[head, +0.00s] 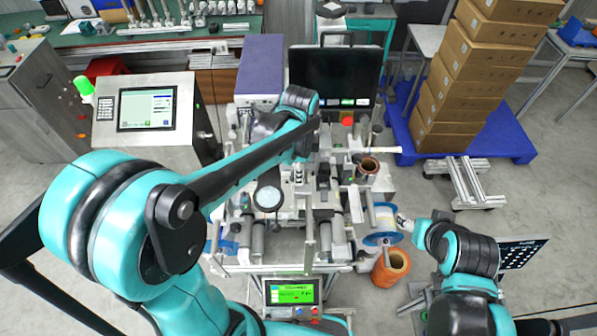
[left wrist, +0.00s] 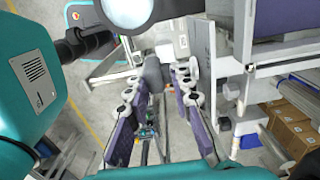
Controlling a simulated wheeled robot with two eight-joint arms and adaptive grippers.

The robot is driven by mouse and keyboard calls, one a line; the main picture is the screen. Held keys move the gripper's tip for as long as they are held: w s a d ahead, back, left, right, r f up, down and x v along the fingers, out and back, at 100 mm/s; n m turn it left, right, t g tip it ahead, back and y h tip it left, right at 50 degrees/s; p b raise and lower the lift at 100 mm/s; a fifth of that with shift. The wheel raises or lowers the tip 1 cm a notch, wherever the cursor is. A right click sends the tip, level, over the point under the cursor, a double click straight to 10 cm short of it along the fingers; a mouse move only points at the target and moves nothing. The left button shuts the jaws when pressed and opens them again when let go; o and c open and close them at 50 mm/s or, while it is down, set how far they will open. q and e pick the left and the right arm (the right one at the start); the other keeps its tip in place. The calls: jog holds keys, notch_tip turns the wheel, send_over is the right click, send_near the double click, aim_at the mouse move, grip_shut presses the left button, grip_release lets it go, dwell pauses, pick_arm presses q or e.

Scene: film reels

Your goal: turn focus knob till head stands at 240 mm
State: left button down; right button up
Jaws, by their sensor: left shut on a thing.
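My left gripper (left wrist: 158,80) reaches into the machine. In the left wrist view its two purple-padded fingers stand on either side of a grey rounded knob (left wrist: 153,72), and their tips are shut on it. In the head view my left arm covers much of the machine's middle, and the knob cannot be made out there. No 240 mm mark or scale can be read. My right gripper (head: 404,223) is beside the blue-flanged reel (head: 382,225) at the machine's right. Its fingers are too small to tell open from shut.
A round magnifier (head: 268,197) is close to my left gripper; its lens also shows in the left wrist view (left wrist: 128,10). A dark monitor (head: 347,78) stands behind. A green-lit panel (head: 292,292) is at the front. Stacked boxes (head: 447,105) stand on a blue pallet at right.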

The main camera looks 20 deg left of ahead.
pick_arm(q)
jog(key=shift+s+d+f+g+y+b, duration=0.2)
jog(key=shift+d+g+y+b, duration=0.1)
jog(key=shift+y+b, duration=0.5)
jog(key=shift+a+r, duration=0.1)
jog(key=c, duration=1.6)
grip_release()
jog(key=shift+o, duration=0.5)
jog(key=shift+s+r+y, duration=0.1)
jog(key=shift+s+y, duration=0.05)
jog(key=shift+y, duration=0.15)
notch_tip(320, 180, up, 12)
jog(key=d, duration=0.2)
jog(key=shift+w, duration=0.45)
